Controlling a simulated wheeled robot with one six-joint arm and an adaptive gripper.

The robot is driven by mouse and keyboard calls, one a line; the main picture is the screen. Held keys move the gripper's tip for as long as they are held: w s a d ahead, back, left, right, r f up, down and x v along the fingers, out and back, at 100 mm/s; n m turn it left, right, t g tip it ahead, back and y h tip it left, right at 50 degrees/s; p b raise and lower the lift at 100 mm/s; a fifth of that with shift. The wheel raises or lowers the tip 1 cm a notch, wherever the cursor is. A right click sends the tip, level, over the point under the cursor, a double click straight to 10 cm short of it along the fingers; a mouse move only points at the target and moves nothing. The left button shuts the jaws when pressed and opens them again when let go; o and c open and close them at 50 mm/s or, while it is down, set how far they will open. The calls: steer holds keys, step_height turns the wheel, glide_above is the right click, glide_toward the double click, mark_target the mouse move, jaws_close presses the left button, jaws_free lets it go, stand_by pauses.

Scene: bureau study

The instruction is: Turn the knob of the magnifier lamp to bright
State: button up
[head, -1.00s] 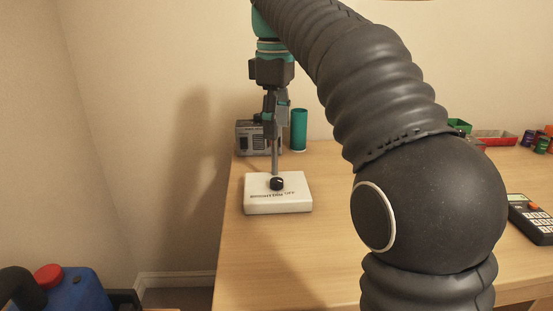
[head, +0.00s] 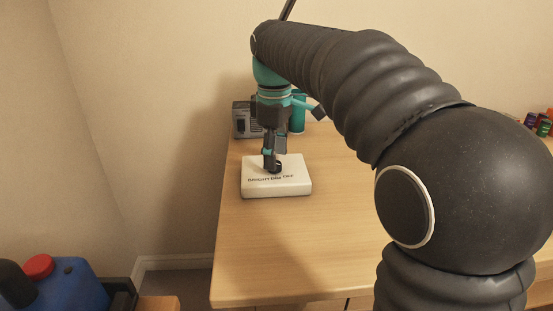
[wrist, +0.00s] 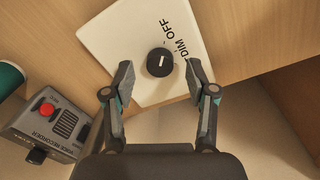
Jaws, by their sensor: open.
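The magnifier lamp's white base (head: 295,187) sits on the desk near its left side. Its black round knob (wrist: 160,62) has a short white pointer line. The words OFF and DIM show beside the knob in the wrist view; I cannot read a bright mark there, and cannot tell which mark the pointer meets. My gripper (wrist: 160,78) is open, with one finger on each side of the knob and visible gaps between. In the head view my gripper (head: 272,167) points down at the base and partly hides the knob.
A grey voice recorder (wrist: 52,122) with a red button stands behind the base, beside a green cylinder (head: 299,115). Small coloured items (head: 543,123) lie at the far right. The desk (head: 260,250) in front of the base is clear. A blue container (head: 65,290) stands lower left.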

steer(key=shift+f, duration=0.9)
jaws_close()
